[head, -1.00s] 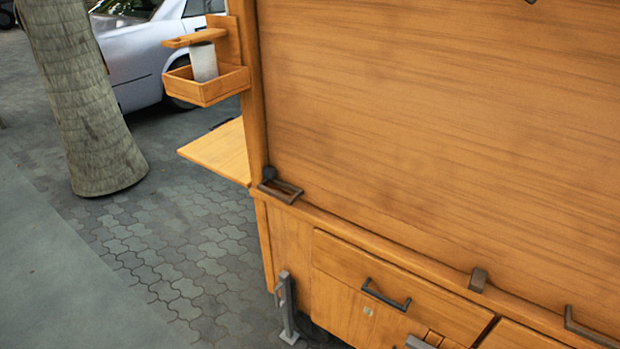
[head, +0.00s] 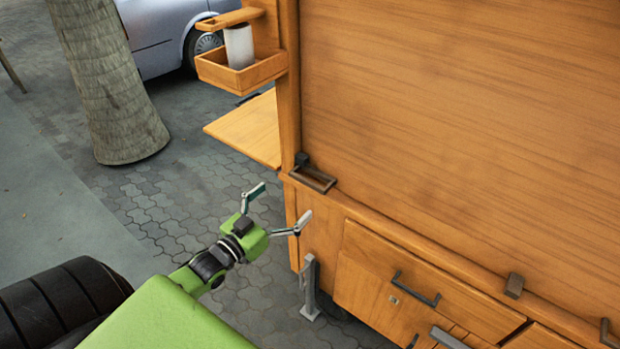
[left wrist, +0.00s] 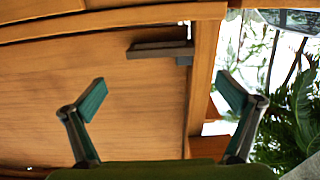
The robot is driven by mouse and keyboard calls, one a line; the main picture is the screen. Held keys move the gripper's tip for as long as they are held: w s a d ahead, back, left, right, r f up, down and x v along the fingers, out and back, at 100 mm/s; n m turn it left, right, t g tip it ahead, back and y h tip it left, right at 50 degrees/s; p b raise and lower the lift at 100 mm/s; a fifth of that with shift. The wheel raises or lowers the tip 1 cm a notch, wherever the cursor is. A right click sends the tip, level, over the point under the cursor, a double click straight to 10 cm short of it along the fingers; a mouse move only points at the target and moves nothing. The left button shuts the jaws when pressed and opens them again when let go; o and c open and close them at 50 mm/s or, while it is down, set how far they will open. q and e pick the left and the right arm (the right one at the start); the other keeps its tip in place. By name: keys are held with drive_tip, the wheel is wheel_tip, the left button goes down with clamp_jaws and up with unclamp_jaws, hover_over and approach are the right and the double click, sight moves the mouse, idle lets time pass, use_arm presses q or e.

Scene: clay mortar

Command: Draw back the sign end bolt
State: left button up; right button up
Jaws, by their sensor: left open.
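A dark metal bolt with a rectangular loop handle (head: 315,178) sits at the lower left corner of the wooden cart's large panel (head: 460,130). It also shows in the left wrist view as a dark bar (left wrist: 160,49) beside the corner post. No label shows that it is the sign end bolt. My left gripper (head: 288,197) is open and empty, apart from the bolt, in front of the cart's left corner. In the left wrist view its two fingers (left wrist: 160,80) are spread wide, with the bolt beyond them. My right gripper is not in view.
Drawers with dark handles (head: 415,288) and a small block (head: 514,286) are along the cart's lower front. A grey metal leg (head: 310,288) stands below the corner. A side shelf (head: 247,130) and a box with a white cup (head: 239,47) stick out left. Paving is open beyond.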

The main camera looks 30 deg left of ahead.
sight(305, 182)
use_arm(q)
drive_tip(key=w, duration=0.9)
drive_tip(key=shift+d, duration=0.3)
drive_tip(key=shift+w+f+p, duration=0.1)
drive_tip(key=shift+w+p, duration=0.2)
drive_tip(key=shift+w, duration=0.15)
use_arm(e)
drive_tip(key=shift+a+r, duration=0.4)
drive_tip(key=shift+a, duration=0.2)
